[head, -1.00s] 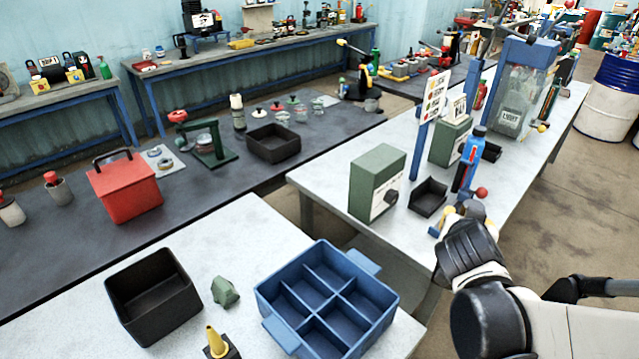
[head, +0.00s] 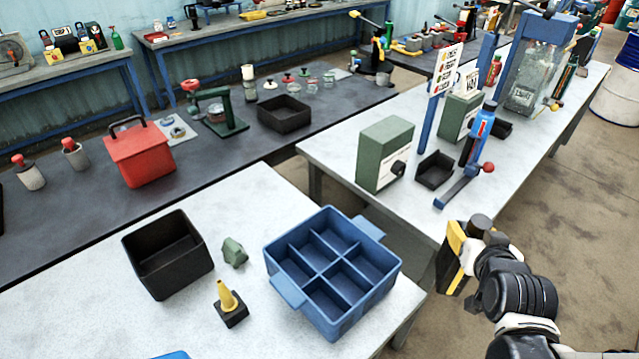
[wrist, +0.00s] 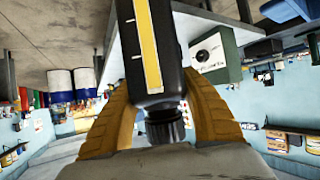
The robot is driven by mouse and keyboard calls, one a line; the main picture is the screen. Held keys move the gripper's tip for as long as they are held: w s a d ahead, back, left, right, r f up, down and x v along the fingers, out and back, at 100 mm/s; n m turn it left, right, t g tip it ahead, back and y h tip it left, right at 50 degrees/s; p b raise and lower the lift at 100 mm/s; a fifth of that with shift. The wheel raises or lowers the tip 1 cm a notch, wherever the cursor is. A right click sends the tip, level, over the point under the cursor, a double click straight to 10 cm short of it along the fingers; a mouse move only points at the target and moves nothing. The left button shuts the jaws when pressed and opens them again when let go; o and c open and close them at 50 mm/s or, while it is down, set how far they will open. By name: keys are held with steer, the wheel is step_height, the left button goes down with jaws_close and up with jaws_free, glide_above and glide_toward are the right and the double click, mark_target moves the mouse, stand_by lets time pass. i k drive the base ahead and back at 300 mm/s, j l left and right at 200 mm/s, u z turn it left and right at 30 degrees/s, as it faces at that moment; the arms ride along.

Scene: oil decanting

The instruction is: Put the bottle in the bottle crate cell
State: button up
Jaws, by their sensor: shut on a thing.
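The bottle is black with a yellow stripe; it shows in the head view (head: 452,262) and in the wrist view (wrist: 148,50). My gripper (wrist: 160,118) is shut on it near its black cap, with a yellow finger on each side. The cap points toward my palm and the body points away from it. In the head view my gripper (head: 474,240) is right of the blue bottle crate (head: 330,318), apart from it. The crate stands on the near white table, and its several open cells look empty.
A black bin (head: 135,270), a green block (head: 233,252) and a yellow cone on a black base (head: 229,300) stand left of the crate. The right bench (head: 345,160) carries a green box (head: 385,155), a black tray (head: 437,168) and a blue lever stand (head: 462,188).

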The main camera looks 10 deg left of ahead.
mark_target(346, 294)
steer(key=k+u, duration=0.2)
steer(key=k, duration=0.3)
steer(key=k+j+u, duration=0.25)
steer(key=k, duration=0.3)
steer(key=k+j+u, duration=0.35)
steer(key=k+j, duration=0.35)
